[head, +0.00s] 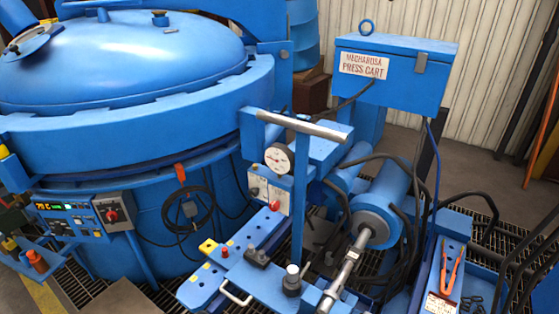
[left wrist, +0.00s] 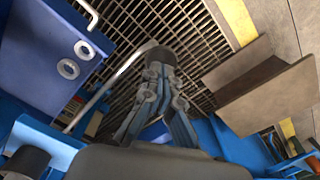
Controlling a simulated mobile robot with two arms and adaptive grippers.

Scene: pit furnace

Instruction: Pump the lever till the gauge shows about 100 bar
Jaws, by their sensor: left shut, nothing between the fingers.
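The pump lever is a blue upright post (head: 300,190) with a pale grey crossbar handle (head: 301,126) on top. The round white pressure gauge (head: 278,158) sits just left of the post; its needle and scale are too small to read. My left gripper shows only in the left wrist view (left wrist: 162,75), its fingers closed together and empty, above a dark floor grating. A dark round end (left wrist: 157,57) shows just beyond the fingertips; I cannot tell what it belongs to. The lever handle is not recognisable in that view. My right gripper is in neither view.
A large domed blue furnace (head: 130,55) fills the left. A blue press cart box (head: 395,70) stands behind the lever. A steel-rodded cylinder (head: 385,200) and black hoses crowd the right. Orange-handled pliers (head: 450,272) lie at lower right. A bent grey rod (left wrist: 118,72) shows near my left gripper.

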